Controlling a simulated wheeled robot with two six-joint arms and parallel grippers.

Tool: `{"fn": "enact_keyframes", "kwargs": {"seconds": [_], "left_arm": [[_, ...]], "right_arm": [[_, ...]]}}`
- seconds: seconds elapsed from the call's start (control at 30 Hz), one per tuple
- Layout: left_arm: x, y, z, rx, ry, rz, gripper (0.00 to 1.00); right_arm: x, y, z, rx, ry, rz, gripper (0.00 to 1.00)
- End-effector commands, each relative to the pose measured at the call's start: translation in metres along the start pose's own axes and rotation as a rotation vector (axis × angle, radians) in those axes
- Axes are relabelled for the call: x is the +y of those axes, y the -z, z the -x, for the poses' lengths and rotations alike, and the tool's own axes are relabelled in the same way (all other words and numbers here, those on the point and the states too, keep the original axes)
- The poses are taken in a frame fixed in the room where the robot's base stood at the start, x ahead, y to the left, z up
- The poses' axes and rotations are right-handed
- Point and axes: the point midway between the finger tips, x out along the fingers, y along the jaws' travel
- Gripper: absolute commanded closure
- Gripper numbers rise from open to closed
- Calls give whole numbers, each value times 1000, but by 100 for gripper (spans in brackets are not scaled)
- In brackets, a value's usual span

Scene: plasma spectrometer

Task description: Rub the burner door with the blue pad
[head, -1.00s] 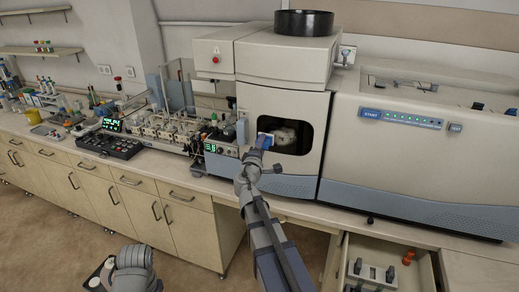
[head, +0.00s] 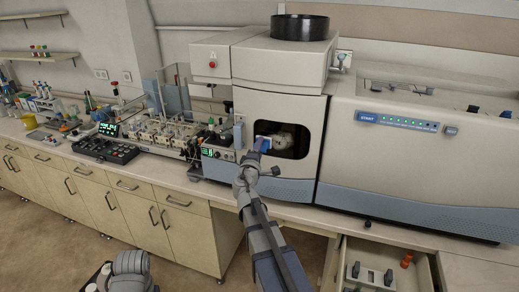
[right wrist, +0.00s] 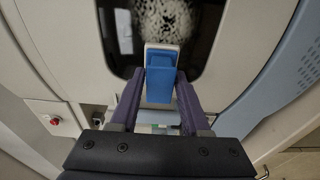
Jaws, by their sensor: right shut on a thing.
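The burner door is the pale front panel (head: 312,110) of the spectrometer's burner housing, with a dark window (head: 292,141) in it. My right gripper (head: 258,154) is in front of the window's left part. It is shut on the blue pad (head: 263,144), which has a white face toward the door. In the right wrist view the blue pad (right wrist: 161,80) sits between the two purple fingers (right wrist: 161,103), over the lower edge of the window (right wrist: 190,32). I cannot tell whether the pad touches the door. My left gripper is not in view; only part of my left arm shows at the bottom left.
A small display unit (head: 220,155) and a tray of glassware (head: 155,128) stand left of the door. The large instrument (head: 420,150) with a START panel fills the right. An open drawer (head: 420,272) juts out below the counter at the lower right.

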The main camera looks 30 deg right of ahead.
Motion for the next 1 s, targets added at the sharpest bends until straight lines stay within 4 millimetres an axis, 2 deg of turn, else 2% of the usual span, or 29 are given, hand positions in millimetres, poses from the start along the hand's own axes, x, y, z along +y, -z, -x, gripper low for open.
{"fn": "enact_keyframes", "kwargs": {"seconds": [0.8, 1.0], "left_arm": [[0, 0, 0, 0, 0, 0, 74], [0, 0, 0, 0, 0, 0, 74]], "right_arm": [[0, -2, -14, 0, 0, 0, 98], [0, -10, -12, -1, 0, 0, 98]]}}
